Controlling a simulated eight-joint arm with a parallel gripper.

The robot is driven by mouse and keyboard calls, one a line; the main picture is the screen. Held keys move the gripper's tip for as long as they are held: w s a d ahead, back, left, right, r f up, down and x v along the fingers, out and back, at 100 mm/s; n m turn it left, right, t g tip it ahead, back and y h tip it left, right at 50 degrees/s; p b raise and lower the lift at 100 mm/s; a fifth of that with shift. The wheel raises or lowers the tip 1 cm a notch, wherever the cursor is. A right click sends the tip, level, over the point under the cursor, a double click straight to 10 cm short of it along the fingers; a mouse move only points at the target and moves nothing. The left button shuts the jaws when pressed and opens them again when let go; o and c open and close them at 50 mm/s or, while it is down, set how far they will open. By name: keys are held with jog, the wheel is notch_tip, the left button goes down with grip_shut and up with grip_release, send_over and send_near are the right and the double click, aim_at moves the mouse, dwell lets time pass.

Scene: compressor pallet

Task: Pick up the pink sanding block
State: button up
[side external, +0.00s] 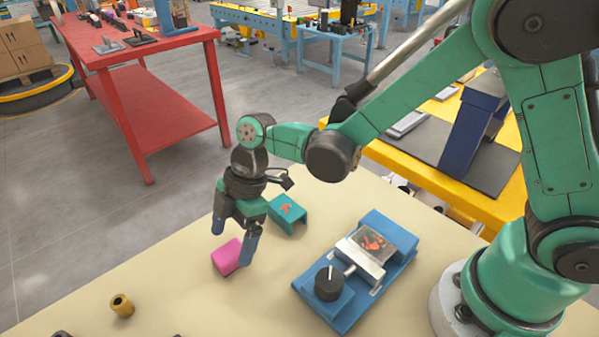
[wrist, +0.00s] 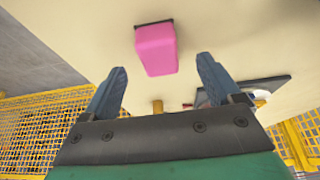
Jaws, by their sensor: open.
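The pink sanding block (side external: 228,257) lies on the beige tabletop, below my gripper (side external: 233,243). One blue finger hangs in front of the block's right end in the side view, and the other is up and to its left. In the wrist view, the pink block (wrist: 156,48) is at the top centre, beyond the fingertips of my gripper (wrist: 163,65). The two fingers are spread wide with nothing between them. I cannot tell exactly how high the fingertips are above the table.
A teal bracket-shaped block (side external: 288,214) with an orange mark stands just behind my gripper. A blue vise-like fixture (side external: 352,272) with a black knob is to the right. A brass cylinder (side external: 122,305) stands at front left. The beige tabletop (side external: 185,290) is clear around the block's front.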

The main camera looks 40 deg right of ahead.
aim_at(231, 250)
jog(key=shift+x, duration=1.05)
grip_shut()
notch_tip(231, 250, up, 20)
